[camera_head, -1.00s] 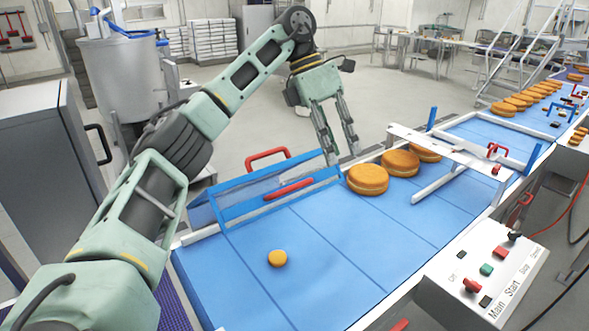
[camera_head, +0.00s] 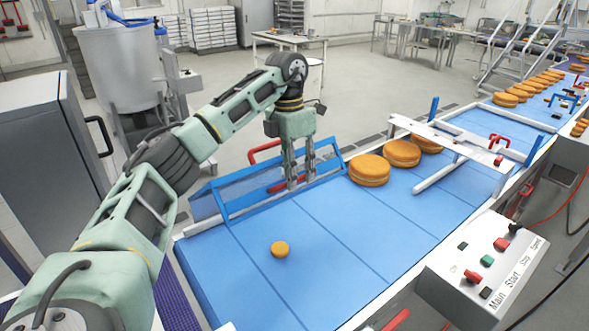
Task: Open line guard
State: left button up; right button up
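The line guard (camera_head: 229,211) is a blue-framed, clear panel along the far left edge of the blue conveyor. It looks tilted and lowered. A red bar handle (camera_head: 277,188) runs along its front, partly hidden behind my fingers. A second red handle (camera_head: 265,147) stands behind its top edge. My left gripper (camera_head: 301,183) points down at the guard's right half, its two fingers apart with the tips over the red bar. I cannot tell whether they touch it. My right gripper is not in view.
Large filled rounds (camera_head: 369,170) sit on the belt to the right of the guard. A small round (camera_head: 280,249) lies alone on the near belt (camera_head: 330,260). A white crossbar frame (camera_head: 440,135) spans the belt. A control box (camera_head: 485,265) stands at the near right.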

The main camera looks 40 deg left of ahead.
pick_arm(q)
jog(key=shift+d, duration=0.2)
grip_shut()
dwell(0.4)
